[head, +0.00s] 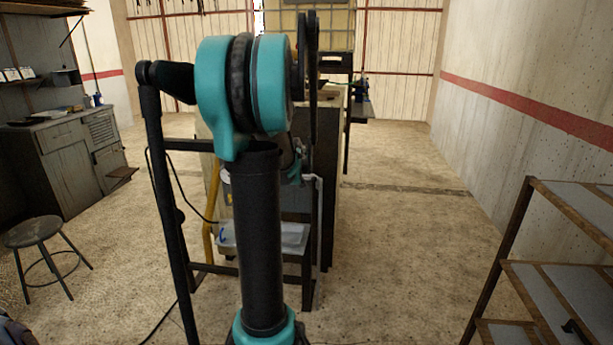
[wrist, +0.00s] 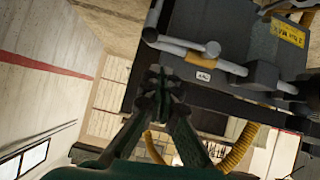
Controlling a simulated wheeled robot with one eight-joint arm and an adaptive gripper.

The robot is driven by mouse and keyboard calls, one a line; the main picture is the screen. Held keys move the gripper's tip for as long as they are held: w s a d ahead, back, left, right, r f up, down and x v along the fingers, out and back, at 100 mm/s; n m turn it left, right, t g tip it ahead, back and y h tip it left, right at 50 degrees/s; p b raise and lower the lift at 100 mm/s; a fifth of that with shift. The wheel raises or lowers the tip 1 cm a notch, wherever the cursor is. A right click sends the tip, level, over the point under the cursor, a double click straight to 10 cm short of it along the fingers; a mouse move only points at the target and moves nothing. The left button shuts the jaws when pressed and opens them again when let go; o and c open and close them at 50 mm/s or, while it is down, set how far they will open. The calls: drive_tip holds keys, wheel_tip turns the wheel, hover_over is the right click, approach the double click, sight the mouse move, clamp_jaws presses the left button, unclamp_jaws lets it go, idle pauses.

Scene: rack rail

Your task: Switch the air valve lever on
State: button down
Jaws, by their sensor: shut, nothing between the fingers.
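In the wrist view, a pale grey bar (wrist: 182,42) with rounded ends runs across the dark machine body. It looks like the valve lever, but I cannot tell for sure. A small white label (wrist: 203,76) is just below it. My gripper (wrist: 165,88) is shut and empty. Its fingertips appear just below and left of the bar's left end; whether they touch anything is unclear. In the head view my own arm hides the gripper and most of the machine, and I cannot make out the lever there.
The wrist view shows a yellow sign (wrist: 288,30) on the machine and a yellow corrugated hose (wrist: 240,147) below. In the head view, a stool (head: 35,232) and grey cabinet (head: 68,160) stand left, a shelf rack (head: 565,262) right. The floor between machine and rack is clear.

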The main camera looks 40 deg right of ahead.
drive_tip(key=v, duration=0.8)
drive_tip(key=shift+a, duration=0.1)
idle(0.4)
drive_tip(key=a+f+n+y, duration=0.1)
drive_tip(key=a+f, duration=0.2)
drive_tip(key=a, duration=0.4)
drive_tip(key=a+f+n+y, duration=0.1)
drive_tip(key=a+f+y, duration=0.1)
drive_tip(key=a+f, duration=0.35)
drive_tip(key=s+a+f+n+g+y, duration=0.1)
drive_tip(key=s+a+f, duration=0.3)
drive_tip(key=a, duration=0.5)
drive_tip(key=s+a+f+n+y, duration=0.3)
drive_tip(key=s+a+f+n, duration=0.1)
drive_tip(key=a, duration=0.6)
drive_tip(key=s+a+f+n+g+y, duration=0.1)
drive_tip(key=s+a+f, duration=0.4)
drive_tip(key=a, duration=0.5)
drive_tip(key=shift+s+a+f+n+g+y, duration=0.25)
drive_tip(key=shift+s+n+y, duration=0.25)
drive_tip(key=shift+s+n, duration=0.3)
drive_tip(key=shift+s, duration=0.1)
